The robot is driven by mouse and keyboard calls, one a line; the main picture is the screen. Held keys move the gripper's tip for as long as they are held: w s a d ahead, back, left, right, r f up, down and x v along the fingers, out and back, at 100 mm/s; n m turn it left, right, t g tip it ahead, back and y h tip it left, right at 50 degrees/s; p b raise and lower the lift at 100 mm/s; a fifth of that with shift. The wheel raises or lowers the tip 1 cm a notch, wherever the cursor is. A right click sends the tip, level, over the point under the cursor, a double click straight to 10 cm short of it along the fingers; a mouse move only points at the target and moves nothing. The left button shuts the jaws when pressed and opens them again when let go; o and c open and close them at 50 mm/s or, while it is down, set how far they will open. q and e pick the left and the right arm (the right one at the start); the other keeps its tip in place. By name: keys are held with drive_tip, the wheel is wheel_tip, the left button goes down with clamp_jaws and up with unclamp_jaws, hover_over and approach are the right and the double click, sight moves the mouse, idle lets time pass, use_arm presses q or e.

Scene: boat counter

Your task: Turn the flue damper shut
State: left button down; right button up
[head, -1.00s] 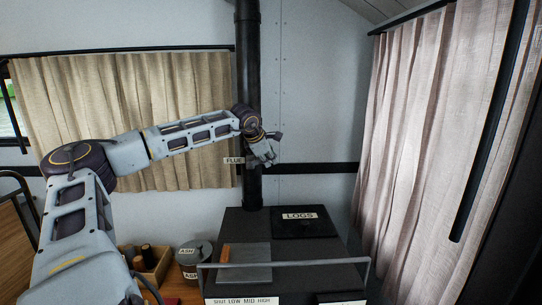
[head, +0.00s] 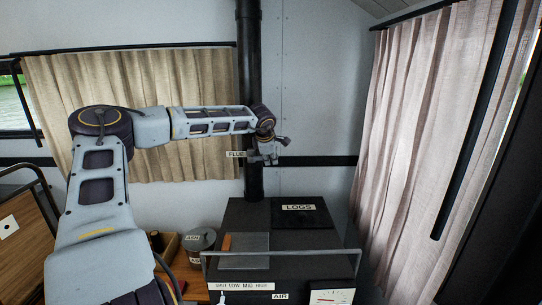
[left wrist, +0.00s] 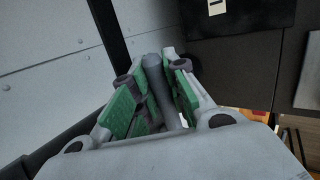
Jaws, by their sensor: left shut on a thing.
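The black flue pipe (head: 250,75) rises behind the stove, with a FLUE label (head: 236,154) at its left side. My left gripper (head: 268,159) is in front of the pipe beside that label. In the left wrist view my left gripper (left wrist: 161,75) has its green pads shut on a grey rod, the damper handle (left wrist: 155,72). In the head view the handle is hidden by the gripper, and its angle cannot be told there. My right gripper is not in view.
The dark stove (head: 245,215) stands below, with a LOGS plate (head: 300,215) on top and a grey rail (head: 280,252) along its front. An ASH tin (head: 201,240) and a wooden box stand to its left. Curtains hang on both sides.

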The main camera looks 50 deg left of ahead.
use_arm(q)
drive_tip(key=shift+f, duration=0.35)
drive_tip(key=shift+f+g, duration=0.15)
drive_tip(key=shift+g, duration=0.15)
drive_tip(key=shift+y, duration=0.3)
drive_tip(key=shift+f, duration=0.1)
drive_tip(key=c, duration=1.7)
unclamp_jaws()
drive_tip(key=shift+o, duration=1.6)
drive_tip(key=shift+d+r, duration=0.1)
drive_tip(key=shift+r, duration=0.15)
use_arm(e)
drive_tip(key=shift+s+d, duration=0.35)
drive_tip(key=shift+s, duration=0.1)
use_arm(q)
drive_tip(key=shift+s+d+r, duration=0.2)
drive_tip(key=shift+s+r, duration=0.05)
drive_tip(key=shift+r, duration=0.3)
drive_tip(key=v, duration=1)
drive_tip(key=shift+r, duration=0.2)
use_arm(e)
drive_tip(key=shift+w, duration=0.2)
